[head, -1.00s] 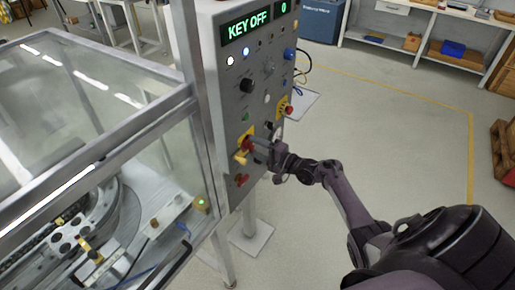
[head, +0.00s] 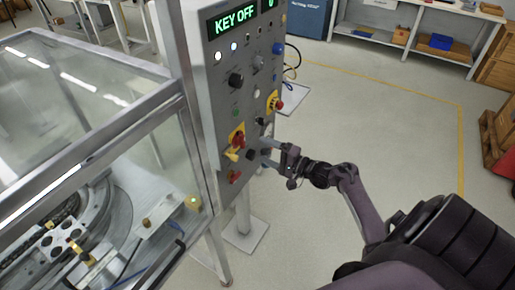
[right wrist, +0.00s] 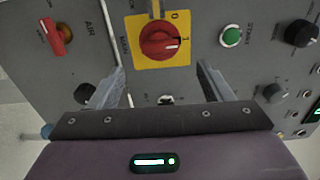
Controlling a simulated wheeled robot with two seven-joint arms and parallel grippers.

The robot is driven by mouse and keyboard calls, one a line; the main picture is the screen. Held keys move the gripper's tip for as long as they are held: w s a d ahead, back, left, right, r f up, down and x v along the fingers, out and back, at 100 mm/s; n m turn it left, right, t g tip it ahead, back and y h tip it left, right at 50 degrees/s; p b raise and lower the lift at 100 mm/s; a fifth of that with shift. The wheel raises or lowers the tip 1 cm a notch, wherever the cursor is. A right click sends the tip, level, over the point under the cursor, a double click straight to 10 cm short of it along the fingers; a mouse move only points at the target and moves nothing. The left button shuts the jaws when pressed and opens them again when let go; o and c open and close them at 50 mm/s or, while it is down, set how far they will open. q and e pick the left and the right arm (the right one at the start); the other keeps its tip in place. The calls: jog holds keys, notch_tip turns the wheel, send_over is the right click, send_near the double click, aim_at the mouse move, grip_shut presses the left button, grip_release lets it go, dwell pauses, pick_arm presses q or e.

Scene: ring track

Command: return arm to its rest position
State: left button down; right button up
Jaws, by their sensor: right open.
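My right gripper (head: 264,153) is open and empty just in front of the grey control panel (head: 215,105), to the right of the red rotary switch (head: 238,140) on its yellow plate. The right wrist view shows its two fingers (right wrist: 162,78) spread apart, with the red switch (right wrist: 160,40) beyond them and nothing held between. My right arm (head: 345,180) reaches in from the lower right. The panel's display (head: 236,20) reads KEY OFF. My left gripper is not in view.
A glazed machine enclosure (head: 90,130) stands left of the panel. A red mushroom button (head: 278,104) and other knobs stick out from the panel. Open floor (head: 370,125) lies to the right. A shelf bench (head: 410,40) and wooden crates (head: 498,135) are farther off.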

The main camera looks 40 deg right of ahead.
jog(key=shift+s+d, duration=0.1)
jog(key=shift+s, duration=0.15)
jog(key=shift+f, duration=0.1)
dwell(0.3)
jog(key=s+a+f+n+g+h+b, duration=0.1)
jog(key=s+a+f+n+g, duration=0.3)
jog(key=f, duration=0.7)
jog(key=s+a+f+g+h+b, duration=0.15)
jog(key=s+f, duration=0.35)
jog(key=f, duration=0.6)
jog(key=s+a+f+n+g+h+b, duration=0.15)
jog(key=s+a+f, duration=0.3)
jog(key=f, duration=0.55)
jog(key=s+a+f+n+g+h, duration=0.1)
jog(key=s+a+f+n+g, duration=0.2)
jog(key=s+f, duration=0.3)
jog(key=s+a+f+n+g+h+b, duration=0.1)
jog(key=s+f, duration=0.5)
jog(key=s, duration=0.8)
jog(key=s+a+f+n+g, duration=0.4)
jog(key=s+f+n, duration=0.2)
jog(key=s, duration=0.4)
jog(key=shift+s+a+f+g+h+b, duration=0.15)
jog(key=shift+s+a+g+h+b, duration=0.15)
jog(key=shift+s+a+h+b, duration=0.1)
jog(key=shift+n, duration=0.25)
